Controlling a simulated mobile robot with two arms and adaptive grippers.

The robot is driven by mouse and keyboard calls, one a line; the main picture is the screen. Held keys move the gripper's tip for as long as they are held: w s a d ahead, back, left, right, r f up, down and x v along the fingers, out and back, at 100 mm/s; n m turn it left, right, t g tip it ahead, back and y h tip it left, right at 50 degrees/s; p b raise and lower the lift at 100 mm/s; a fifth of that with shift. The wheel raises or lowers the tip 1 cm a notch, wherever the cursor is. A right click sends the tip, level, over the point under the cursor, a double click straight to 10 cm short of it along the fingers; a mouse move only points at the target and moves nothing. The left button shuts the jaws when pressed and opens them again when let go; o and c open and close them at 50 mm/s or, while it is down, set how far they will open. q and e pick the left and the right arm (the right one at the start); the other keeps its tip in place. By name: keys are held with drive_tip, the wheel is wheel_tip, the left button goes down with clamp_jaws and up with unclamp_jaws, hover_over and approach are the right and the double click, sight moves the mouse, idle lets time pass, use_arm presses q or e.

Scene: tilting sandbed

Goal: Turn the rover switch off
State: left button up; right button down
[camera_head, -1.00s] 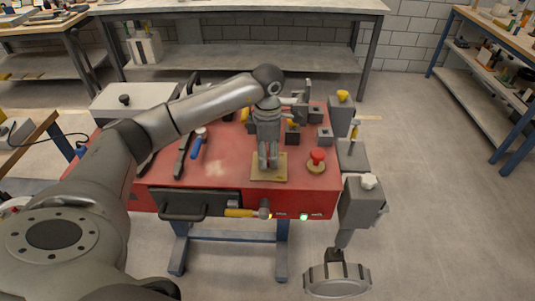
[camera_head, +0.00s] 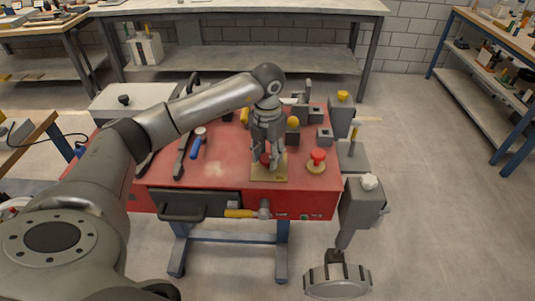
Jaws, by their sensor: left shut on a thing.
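The left gripper (camera_head: 267,163) points straight down over a yellow plate (camera_head: 270,178) on the red bench top (camera_head: 225,171). Its fingers are around a small red knob (camera_head: 264,158) standing on that plate, partly hidden by the fingers. I take this knob as the rover switch, though its label is too small to read. The indicator lights on the red front panel (camera_head: 304,216) look dark. My right gripper is not in view.
A red mushroom button (camera_head: 318,157) stands just right of the plate. Grey blocks (camera_head: 324,136) and a blue-handled lever (camera_head: 198,145) are on the bench top. A drawer handle (camera_head: 183,213) and a yellow-handled valve (camera_head: 240,213) are at the front. A handwheel (camera_head: 338,281) hangs at lower right.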

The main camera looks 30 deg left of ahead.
sight(267, 157)
use_arm(q)
drive_tip(key=n, duration=0.5)
drive_tip(key=shift+n, duration=0.7)
drive_tip(key=o, duration=1)
wheel_tip(267, 157, up, 12)
drive_tip(key=shift+r, duration=0.1)
idle(0.5)
